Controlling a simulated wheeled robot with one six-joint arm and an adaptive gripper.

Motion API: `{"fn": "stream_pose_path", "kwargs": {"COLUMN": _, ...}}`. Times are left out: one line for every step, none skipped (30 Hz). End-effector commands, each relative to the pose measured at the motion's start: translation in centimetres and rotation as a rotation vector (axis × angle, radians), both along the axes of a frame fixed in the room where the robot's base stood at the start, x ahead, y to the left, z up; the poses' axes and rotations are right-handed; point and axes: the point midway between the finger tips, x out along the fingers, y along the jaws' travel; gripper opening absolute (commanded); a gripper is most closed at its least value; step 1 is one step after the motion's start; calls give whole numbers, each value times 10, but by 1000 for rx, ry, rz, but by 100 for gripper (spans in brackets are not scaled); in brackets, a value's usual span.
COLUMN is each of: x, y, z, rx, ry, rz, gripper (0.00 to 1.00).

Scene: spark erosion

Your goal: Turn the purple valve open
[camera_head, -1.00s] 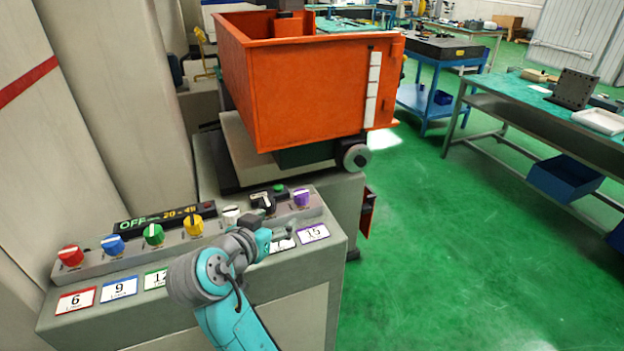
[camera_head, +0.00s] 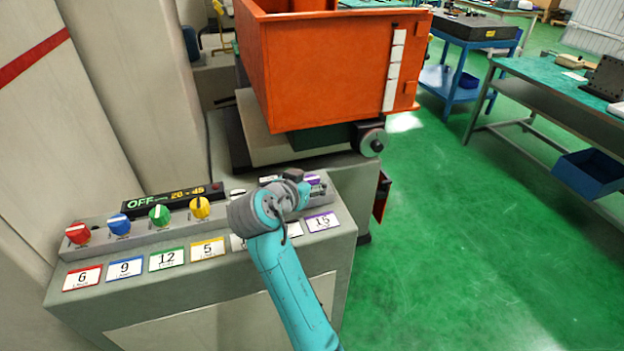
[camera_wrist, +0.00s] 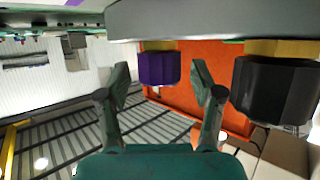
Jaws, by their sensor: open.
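The purple valve (camera_wrist: 158,68) shows in the wrist view as a short purple knob on a yellow collar, under the edge of the grey panel. In the head view only a sliver of purple (camera_head: 313,178) shows behind my gripper, above the card marked 15 (camera_head: 321,222). My gripper (camera_wrist: 160,80) is open in the wrist view. Its two fingers stand left and right of the purple valve, apart from it, with visible gaps. In the head view my gripper (camera_head: 318,188) is over the right end of the console.
A black knob (camera_wrist: 272,88) is close to the right finger. Red (camera_head: 78,233), blue (camera_head: 119,224), green (camera_head: 160,215) and yellow (camera_head: 200,207) knobs line the console's left part. A display (camera_head: 165,200) reads OFF 20 - 45. An orange tank (camera_head: 325,75) stands behind.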

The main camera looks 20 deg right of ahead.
Motion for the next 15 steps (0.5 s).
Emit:
{"fn": "stream_pose_path", "kwargs": {"x": 2, "y": -3, "z": -1, "rx": 0, "ry": 0, "rz": -1, "gripper": 66}}
{"fn": "stream_pose_path", "kwargs": {"x": 3, "y": -4, "z": -2, "rx": 0, "ry": 0, "rz": -1, "gripper": 66}}
{"fn": "stream_pose_path", "kwargs": {"x": 4, "y": -5, "z": -3, "rx": 0, "ry": 0, "rz": -1, "gripper": 66}}
{"fn": "stream_pose_path", "kwargs": {"x": 5, "y": -5, "z": -3, "rx": 0, "ry": 0, "rz": -1, "gripper": 66}}
{"fn": "stream_pose_path", "kwargs": {"x": 5, "y": -6, "z": -3, "rx": 0, "ry": 0, "rz": 0, "gripper": 66}}
{"fn": "stream_pose_path", "kwargs": {"x": 6, "y": -6, "z": -3, "rx": 0, "ry": 0, "rz": 0, "gripper": 66}}
{"fn": "stream_pose_path", "kwargs": {"x": 6, "y": -6, "z": -3, "rx": 0, "ry": 0, "rz": 0, "gripper": 66}}
{"fn": "stream_pose_path", "kwargs": {"x": 6, "y": -6, "z": -3, "rx": 0, "ry": 0, "rz": 0, "gripper": 66}}
{"fn": "stream_pose_path", "kwargs": {"x": 6, "y": -6, "z": -3, "rx": 0, "ry": 0, "rz": 0, "gripper": 66}}
{"fn": "stream_pose_path", "kwargs": {"x": 6, "y": -6, "z": -3, "rx": 0, "ry": 0, "rz": 0, "gripper": 66}}
{"fn": "stream_pose_path", "kwargs": {"x": 6, "y": -6, "z": -3, "rx": 0, "ry": 0, "rz": 0, "gripper": 66}}
{"fn": "stream_pose_path", "kwargs": {"x": 6, "y": -6, "z": -3, "rx": 0, "ry": 0, "rz": 0, "gripper": 66}}
{"fn": "stream_pose_path", "kwargs": {"x": 6, "y": -6, "z": -3, "rx": 0, "ry": 0, "rz": 0, "gripper": 61}}
{"fn": "stream_pose_path", "kwargs": {"x": 6, "y": -6, "z": -3, "rx": 0, "ry": 0, "rz": 0, "gripper": 54}}
{"fn": "stream_pose_path", "kwargs": {"x": 6, "y": -6, "z": -3, "rx": 0, "ry": 0, "rz": 0, "gripper": 44}}
